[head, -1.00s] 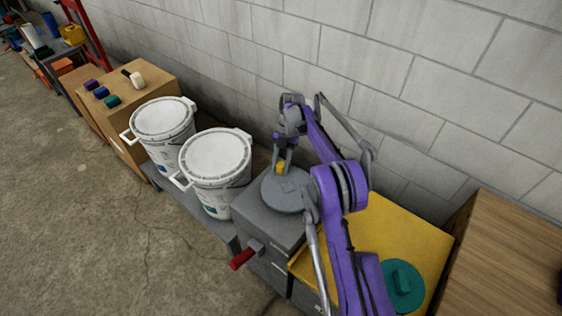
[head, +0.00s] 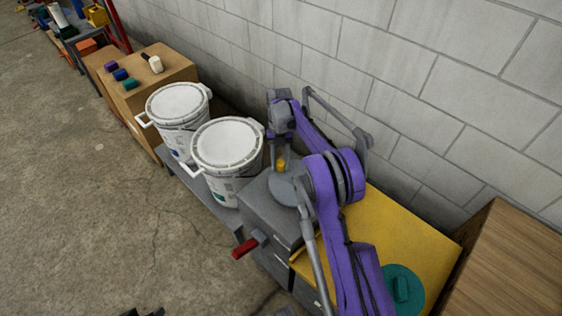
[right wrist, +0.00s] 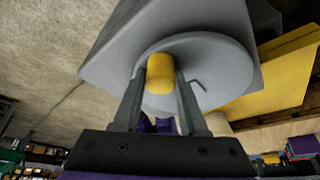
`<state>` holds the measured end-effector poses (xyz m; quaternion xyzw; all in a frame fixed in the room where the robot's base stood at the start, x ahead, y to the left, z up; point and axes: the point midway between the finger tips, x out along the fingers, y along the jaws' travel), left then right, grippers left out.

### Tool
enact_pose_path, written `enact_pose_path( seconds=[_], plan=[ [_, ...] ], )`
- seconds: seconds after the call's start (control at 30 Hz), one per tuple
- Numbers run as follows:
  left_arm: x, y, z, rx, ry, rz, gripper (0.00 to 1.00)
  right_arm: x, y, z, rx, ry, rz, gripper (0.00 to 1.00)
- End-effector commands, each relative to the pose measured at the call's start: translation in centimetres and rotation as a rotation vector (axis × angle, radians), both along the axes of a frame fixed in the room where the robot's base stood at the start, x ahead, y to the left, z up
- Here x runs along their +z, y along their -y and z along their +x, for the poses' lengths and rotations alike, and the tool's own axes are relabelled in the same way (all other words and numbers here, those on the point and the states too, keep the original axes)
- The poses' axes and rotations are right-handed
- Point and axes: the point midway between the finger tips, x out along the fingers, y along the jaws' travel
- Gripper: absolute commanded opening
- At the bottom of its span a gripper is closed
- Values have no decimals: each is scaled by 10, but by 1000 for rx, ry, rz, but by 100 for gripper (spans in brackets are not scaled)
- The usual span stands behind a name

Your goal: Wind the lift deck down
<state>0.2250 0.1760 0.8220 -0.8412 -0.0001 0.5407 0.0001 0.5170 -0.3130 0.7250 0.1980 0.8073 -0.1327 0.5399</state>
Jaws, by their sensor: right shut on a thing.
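A grey crank disc (right wrist: 222,72) lies flat on top of a grey box (head: 262,206) in the head view, partly hidden by my right arm. A yellow knob (head: 281,164) stands up from the disc near its edge. My right gripper (right wrist: 160,85) is shut on the yellow knob, one finger on each side. A yellow deck (head: 415,235) sits beside the box on the right, with a teal lidded piece (head: 402,291) on it. A dark shape at the bottom edge of the head view may be part of my left gripper (head: 142,312); its fingers cannot be made out.
Two white lidded buckets (head: 227,143) stand left of the box on a low grey platform. A red-ended handle (head: 245,248) sticks out from the box front. A wooden cabinet (head: 515,245) stands at the right. A block wall runs behind; the floor at left is clear.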

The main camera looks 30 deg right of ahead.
Motion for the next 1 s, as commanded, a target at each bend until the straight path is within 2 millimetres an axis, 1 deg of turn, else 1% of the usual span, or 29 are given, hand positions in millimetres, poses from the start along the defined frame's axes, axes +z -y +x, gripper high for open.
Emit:
enact_pose_path(
  seconds=[0.37,0.4,0.53,0.87,0.93,1.0],
  plan=[
    [0,0,0,0,0,0,50,-1,-2,-1,7,-2,3,0],
    [0,0,0,0,0,0,50,-1,-2,-1,7,-3,3,49],
    [0,0,0,0,0,0,50,-1,-2,0,6,-2,3,72],
    [0,0,0,0,0,0,50,1,-1,0,4,-1,1,72],
    [1,0,0,0,0,0,50,6,0,2,4,-1,1,72],
    [2,0,0,0,1,0,50,15,2,5,4,-1,1,72]
  ],
)
